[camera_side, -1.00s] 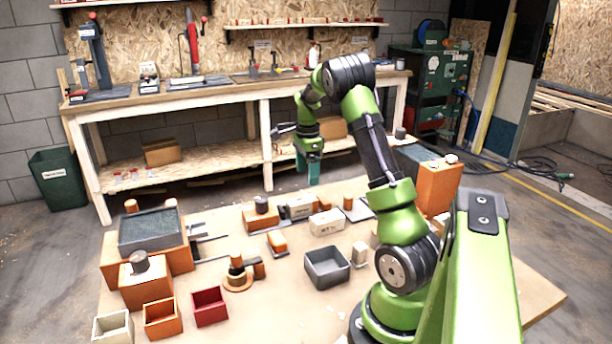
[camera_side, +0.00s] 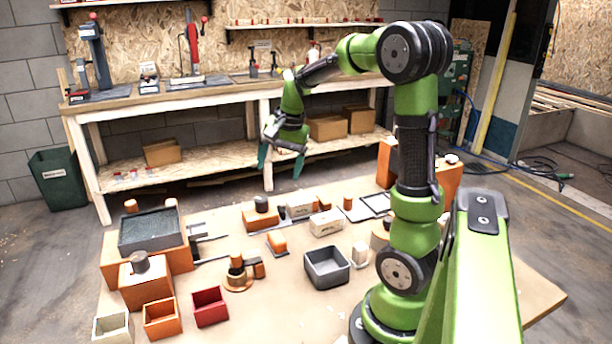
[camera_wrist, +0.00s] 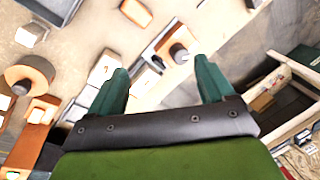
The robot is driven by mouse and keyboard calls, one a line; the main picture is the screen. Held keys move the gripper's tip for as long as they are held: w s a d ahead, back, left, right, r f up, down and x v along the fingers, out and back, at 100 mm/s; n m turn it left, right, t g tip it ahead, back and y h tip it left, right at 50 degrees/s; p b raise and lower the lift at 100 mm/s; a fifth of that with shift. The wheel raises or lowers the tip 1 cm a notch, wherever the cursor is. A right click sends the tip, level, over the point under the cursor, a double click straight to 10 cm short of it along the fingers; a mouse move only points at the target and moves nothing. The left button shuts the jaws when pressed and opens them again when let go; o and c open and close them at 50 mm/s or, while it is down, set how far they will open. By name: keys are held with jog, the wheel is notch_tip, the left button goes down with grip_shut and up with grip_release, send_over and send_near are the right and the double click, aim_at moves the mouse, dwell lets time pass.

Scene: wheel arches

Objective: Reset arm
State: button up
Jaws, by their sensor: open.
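My gripper (camera_side: 281,161) hangs in the air above the far part of the work table (camera_side: 290,305), in front of the bench. Its two teal fingers point down and stand apart with nothing between them. In the wrist view my gripper (camera_wrist: 162,85) also shows its fingers spread and empty. Below it on the table are a block with a dark round knob (camera_side: 262,204) and a white box (camera_side: 326,223). My gripper touches none of them.
A grey bin (camera_side: 327,270) sits mid-table. Red (camera_side: 209,308), orange (camera_side: 162,320) and pale (camera_side: 112,328) bins line the front left. An orange block with a dark tray (camera_side: 152,232) stands at the left. The wooden bench (camera_side: 225,92) stands behind. The front middle of the table is clear.

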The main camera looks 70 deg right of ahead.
jog(key=s+a+r+n+t, duration=0.1)
jog(key=s+a+n, duration=0.2)
jog(key=a, duration=0.4)
jog(key=s+a+r+n+t+y, duration=0.1)
jog(key=s+a+n+t, duration=0.1)
jog(key=a+n, duration=0.3)
jog(key=s+a+r+n+t+y, duration=0.1)
jog(key=s+a+r+n, duration=0.1)
jog(key=a, duration=0.9)
jog(key=shift+s+a+n, duration=0.25)
jog(key=shift+s+n, duration=0.65)
jog(key=shift+s, duration=0.1)
